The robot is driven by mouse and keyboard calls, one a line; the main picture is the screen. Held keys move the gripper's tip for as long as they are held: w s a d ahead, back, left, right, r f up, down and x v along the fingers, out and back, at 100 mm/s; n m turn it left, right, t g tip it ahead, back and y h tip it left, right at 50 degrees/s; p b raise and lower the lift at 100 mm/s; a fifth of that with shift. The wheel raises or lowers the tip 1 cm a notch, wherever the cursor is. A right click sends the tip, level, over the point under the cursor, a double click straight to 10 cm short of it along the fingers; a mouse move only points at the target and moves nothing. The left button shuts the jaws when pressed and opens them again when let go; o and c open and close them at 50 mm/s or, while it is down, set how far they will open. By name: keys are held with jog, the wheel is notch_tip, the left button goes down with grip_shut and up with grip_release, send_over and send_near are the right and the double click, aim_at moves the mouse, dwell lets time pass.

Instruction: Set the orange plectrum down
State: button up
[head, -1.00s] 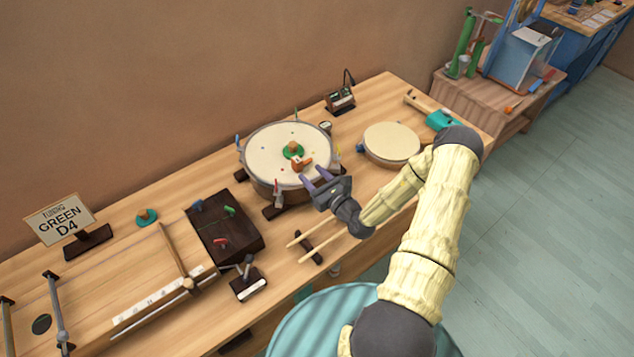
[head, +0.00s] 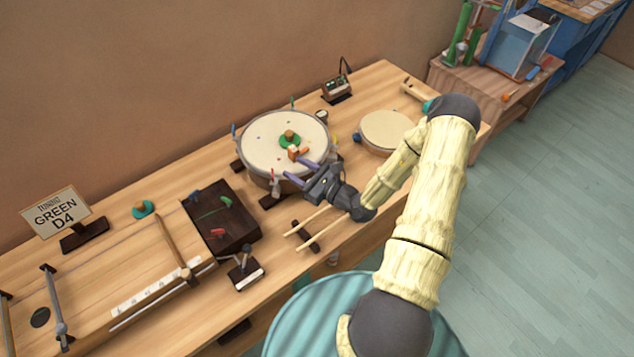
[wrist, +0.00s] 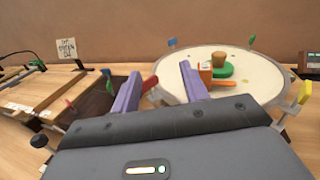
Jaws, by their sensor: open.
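The orange plectrum (head: 298,153) rests on the pale skin of the large round drum (head: 262,150), beside a green disc with a brown knob (head: 289,138). In the wrist view the orange piece (wrist: 206,76) lies on the drum just right of the right finger, partly hidden by it. My gripper (head: 298,170) is open and empty at the drum's near rim, its purple fingers pointing toward the drum. In the wrist view the two fingers (wrist: 160,76) stand well apart with nothing between them.
A smaller drum (head: 385,131) stands to the right. Two wooden sticks (head: 315,222) lie on a rest below my gripper. A dark box (head: 225,228) with coloured pieces and a "GREEN D4" sign (head: 56,213) are to the left. Coloured pegs ring the large drum.

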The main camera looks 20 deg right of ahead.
jog(key=s+a+r+n+g+y, duration=0.1)
jog(key=s+a+r+n+g, duration=0.2)
jog(key=s+a+n+g, duration=0.35)
jog(key=s+a+r+n+g+y, duration=0.1)
jog(key=s+a+r+n+g, duration=0.25)
jog(key=s+n+g, duration=0.6)
jog(key=s+d+r+n+t+h, duration=0.3)
jog(key=d+r+n+h, duration=0.5)
jog(key=n+h, duration=0.3)
jog(key=shift+d+r+n+t+h, duration=0.3)
jog(key=shift+r+n+h, duration=0.15)
jog(key=shift+n, duration=0.25)
jog(key=shift+w, duration=0.15)
jog(key=shift+c, duration=0.9)
